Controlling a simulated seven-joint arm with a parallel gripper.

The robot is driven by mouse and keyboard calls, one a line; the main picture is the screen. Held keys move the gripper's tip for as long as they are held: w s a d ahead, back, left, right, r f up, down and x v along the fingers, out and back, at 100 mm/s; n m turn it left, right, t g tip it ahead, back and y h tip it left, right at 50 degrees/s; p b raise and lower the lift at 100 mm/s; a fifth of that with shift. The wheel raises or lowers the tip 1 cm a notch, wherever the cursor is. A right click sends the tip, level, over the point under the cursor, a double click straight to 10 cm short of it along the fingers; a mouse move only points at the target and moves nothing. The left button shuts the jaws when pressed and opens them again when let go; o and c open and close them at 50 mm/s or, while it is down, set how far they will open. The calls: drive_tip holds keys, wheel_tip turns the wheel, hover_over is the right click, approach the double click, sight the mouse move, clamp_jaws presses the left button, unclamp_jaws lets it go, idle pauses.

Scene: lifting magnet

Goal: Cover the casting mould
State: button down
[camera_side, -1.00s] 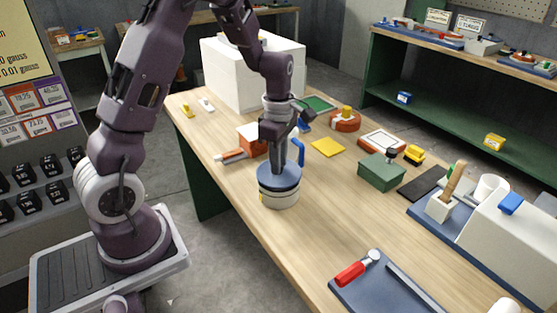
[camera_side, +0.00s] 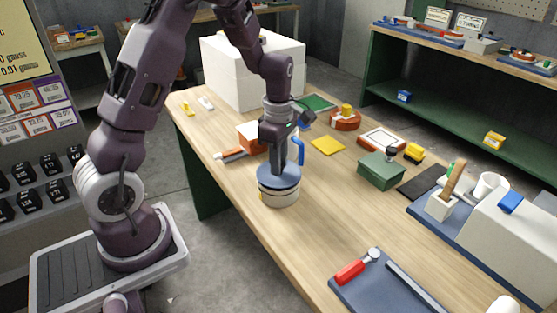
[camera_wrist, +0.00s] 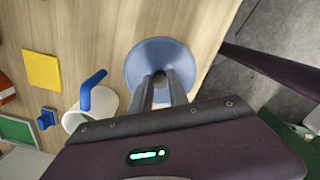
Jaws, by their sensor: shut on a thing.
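My gripper (camera_side: 281,163) points down and is shut on the knob of a round blue lid (camera_side: 277,177). In the wrist view the fingertips of my gripper (camera_wrist: 160,80) close on the knob at the middle of the blue lid (camera_wrist: 158,52). A cream cylindrical mould (camera_side: 281,198) with a dark band near its top stands on the bench directly below the lid. The lid hides the mould's top, and I cannot tell whether the lid is fully seated. In the wrist view the mould is hidden under the lid.
A yellow pad (camera_side: 327,146) and a green box (camera_side: 381,172) lie further right on the bench (camera_side: 240,187). The bench front edge is near.

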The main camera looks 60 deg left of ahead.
drive_tip(key=shift+f, duration=0.35)
drive_tip(key=c, duration=1.2)
unclamp_jaws()
wheel_tip(320, 180, up, 7)
drive_tip(key=shift+r, duration=0.1)
drive_tip(key=s+d+r+m+t, duration=0.3)
drive_tip(key=s+d+r+m, duration=0.75)
drive_tip(key=r+m, duration=0.3)
drive_tip(key=s+m+t, duration=0.1)
drive_tip(key=s+m, duration=0.2)
drive_tip(key=s+d+m, duration=0.1)
drive_tip(key=s+m, duration=0.3)
drive_tip(key=s+m+t, duration=0.1)
drive_tip(key=s+m, duration=0.2)
drive_tip(key=shift+s+d+f+m+t, duration=0.2)
drive_tip(key=shift+d+m+t, duration=0.05)
drive_tip(key=shift+d+t, duration=0.05)
